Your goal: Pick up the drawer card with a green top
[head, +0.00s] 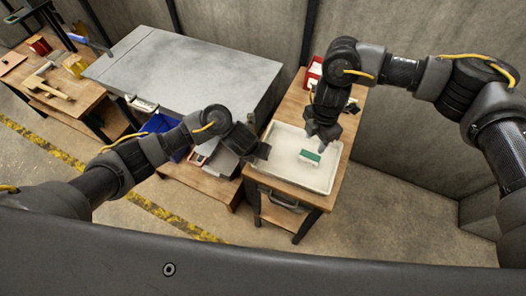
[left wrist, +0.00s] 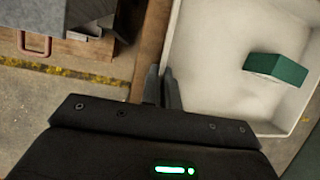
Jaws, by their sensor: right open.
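The drawer card with a green top (head: 310,156) lies in a white tray (head: 287,178) on a small wooden table. The card also shows at the right of the left wrist view (left wrist: 276,69). My right gripper (head: 319,138) is open and points down, just behind and above the card. I see no contact. My left gripper (head: 263,150) is by the tray's left rim, apart from the card. In the left wrist view its two fingertips (left wrist: 166,75) appear close together with nothing visible between them; their exact gap is unclear.
A large grey-topped bench (head: 185,70) stands left of the tray's table. A red container (head: 313,72) is behind the tray. A blue bin (head: 160,125) sits below the bench's front edge. Another wooden table (head: 50,80) with tools is far left. The tray around the card is bare.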

